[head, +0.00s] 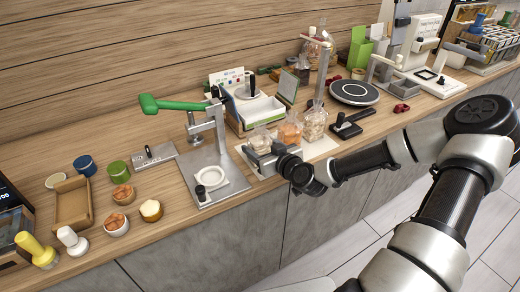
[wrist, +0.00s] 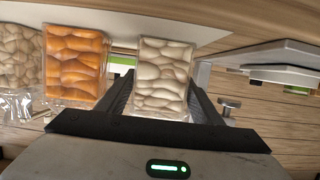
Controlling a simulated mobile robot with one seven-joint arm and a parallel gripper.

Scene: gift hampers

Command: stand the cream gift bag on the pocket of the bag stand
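The cream gift bag (wrist: 165,77) is a clear bag of pale pieces. In the wrist view it stands upright between the two dark fingers of my gripper (wrist: 166,92). The finger tips are close to its sides, and I cannot tell whether they press on it. In the head view my gripper (head: 259,158) is low at the counter's front, just in front of the cream bag (head: 260,139), the leftmost of three bags. The lower part of this bag is hidden there by the gripper. I cannot say for sure which fixture is the bag stand.
An orange bag (head: 290,131) and a tan bag (head: 314,124) stand close beside the cream one. Left is a metal plate (head: 187,167) with a post, a green-handled lever and a white ring. A black lever device (head: 346,129) is at right. Cups and jars stand farther left.

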